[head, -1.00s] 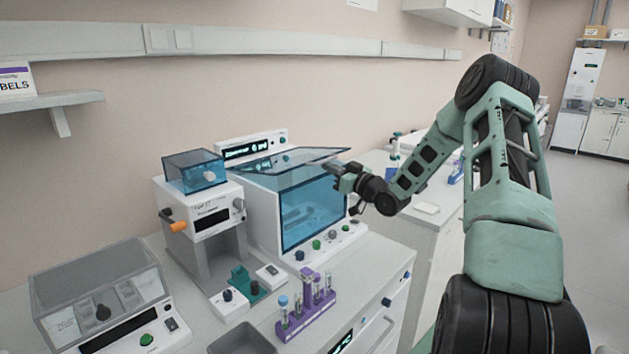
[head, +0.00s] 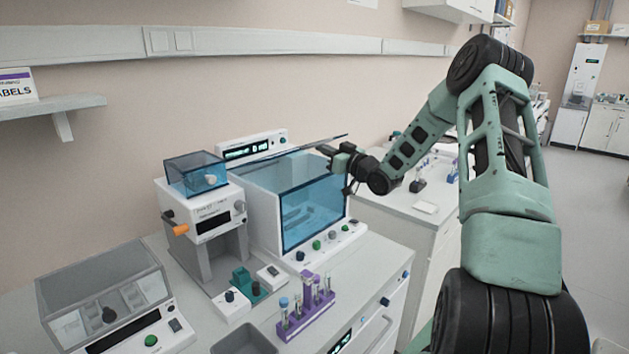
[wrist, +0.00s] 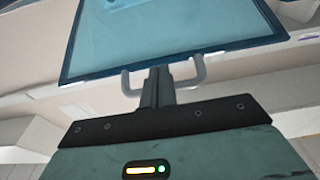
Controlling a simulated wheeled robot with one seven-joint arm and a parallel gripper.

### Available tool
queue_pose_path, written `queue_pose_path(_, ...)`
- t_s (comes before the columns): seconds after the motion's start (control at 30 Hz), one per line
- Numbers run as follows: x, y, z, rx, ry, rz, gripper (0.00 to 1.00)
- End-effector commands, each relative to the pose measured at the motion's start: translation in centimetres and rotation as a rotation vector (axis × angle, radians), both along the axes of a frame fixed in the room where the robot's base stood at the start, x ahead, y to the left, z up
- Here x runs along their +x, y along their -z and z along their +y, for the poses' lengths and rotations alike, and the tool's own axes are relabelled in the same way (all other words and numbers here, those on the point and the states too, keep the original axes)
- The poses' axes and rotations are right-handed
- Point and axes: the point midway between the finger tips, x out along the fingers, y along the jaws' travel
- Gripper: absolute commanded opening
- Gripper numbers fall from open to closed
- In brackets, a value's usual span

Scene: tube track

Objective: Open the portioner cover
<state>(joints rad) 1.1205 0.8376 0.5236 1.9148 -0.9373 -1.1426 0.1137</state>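The cover is a clear blue pane with a dark rim, raised over the white, blue-windowed box (head: 313,208), which I take to be the portioner. In the head view the cover (head: 312,144) shows nearly edge-on, tilted up, with the box top open beneath it. In the wrist view the cover (wrist: 165,35) fills the upper part, and its pale U-shaped handle (wrist: 200,70) stands at its near edge. My gripper (head: 328,150) is at the cover's right edge. In the wrist view its dark fingers (wrist: 158,82) are close together on the handle's middle.
A white device with a blue hopper (head: 197,174) and orange knob stands left of the box. A purple tube rack (head: 306,318) is in front. A grey-lidded unit (head: 100,290) is at the lower left. A display unit (head: 250,147) stands behind. Wall behind; open floor at right.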

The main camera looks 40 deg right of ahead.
Motion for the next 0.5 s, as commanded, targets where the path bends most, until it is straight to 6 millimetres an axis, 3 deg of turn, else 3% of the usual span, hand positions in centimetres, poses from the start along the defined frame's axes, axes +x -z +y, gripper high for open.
queue_pose_path(0.13,0.42,-1.18,0.05,0.0,0.0,-0.002,0.0)
queue_pose_path(0.5,0.58,-1.23,0.04,0.0,0.0,-0.001,0.0)
